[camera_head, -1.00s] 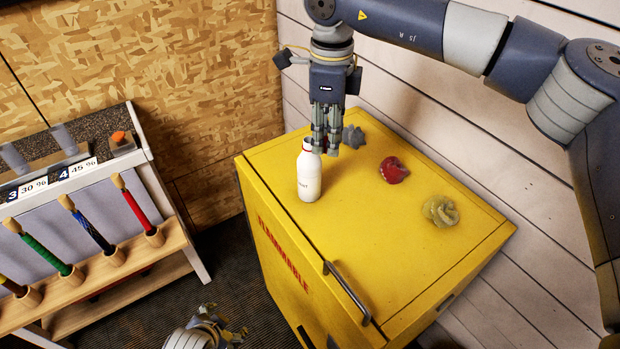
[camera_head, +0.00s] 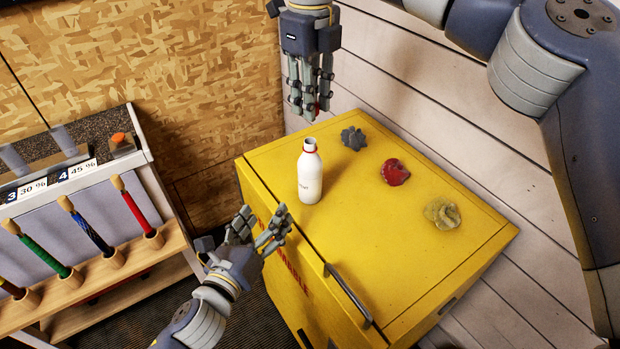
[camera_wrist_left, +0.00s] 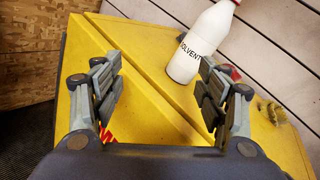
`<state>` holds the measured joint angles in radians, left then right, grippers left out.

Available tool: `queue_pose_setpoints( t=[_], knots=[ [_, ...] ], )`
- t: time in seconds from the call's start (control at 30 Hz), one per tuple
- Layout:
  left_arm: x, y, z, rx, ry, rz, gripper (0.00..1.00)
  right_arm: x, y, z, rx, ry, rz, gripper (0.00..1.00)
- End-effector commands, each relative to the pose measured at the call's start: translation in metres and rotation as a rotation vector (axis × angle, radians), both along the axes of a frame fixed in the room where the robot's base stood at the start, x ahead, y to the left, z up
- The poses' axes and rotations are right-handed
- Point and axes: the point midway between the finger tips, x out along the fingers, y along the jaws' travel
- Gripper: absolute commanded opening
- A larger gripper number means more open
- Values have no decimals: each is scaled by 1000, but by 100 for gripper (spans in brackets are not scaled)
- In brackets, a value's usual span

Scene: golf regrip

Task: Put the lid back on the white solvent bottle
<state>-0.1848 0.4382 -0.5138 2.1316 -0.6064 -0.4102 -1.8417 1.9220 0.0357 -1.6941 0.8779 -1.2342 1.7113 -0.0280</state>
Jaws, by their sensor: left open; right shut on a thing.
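The white solvent bottle (camera_head: 310,180) stands upright on the yellow cabinet (camera_head: 400,270), its open neck bare above a red ring. In the left wrist view the bottle (camera_wrist_left: 197,48) shows its SOLVENT label beyond my right-hand finger. My right gripper (camera_head: 304,108) is shut on the small red lid (camera_head: 317,107), mostly hidden by the fingers, above and behind the bottle and clear of it. My left gripper (camera_head: 263,220) is open and empty at the cabinet's front left edge, in front of the bottle and not touching it. It also shows in the left wrist view (camera_wrist_left: 160,78).
A grey crumpled rag (camera_head: 353,138), a red one (camera_head: 394,172) and a yellowish one (camera_head: 441,212) lie right of the bottle. A door handle (camera_head: 348,295) sticks out in front. A rack (camera_head: 100,265) with several coloured grips stands left. Wooden walls stand behind.

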Motion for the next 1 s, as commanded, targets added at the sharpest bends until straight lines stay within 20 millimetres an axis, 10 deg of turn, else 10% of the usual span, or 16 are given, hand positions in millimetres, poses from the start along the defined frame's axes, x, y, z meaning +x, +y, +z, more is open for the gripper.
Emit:
queue_pose_setpoints(
  t=[0.3, 1.0],
  knots=[
    [-5, -32, 15, 321, -242, -168, 68, 1, 1, 2, 0, 0, -17, 15],
    [18, -47, 18, 343, -265, -179, 68, 1, 1, 2, 0, 0, -17, 15]
  ],
)
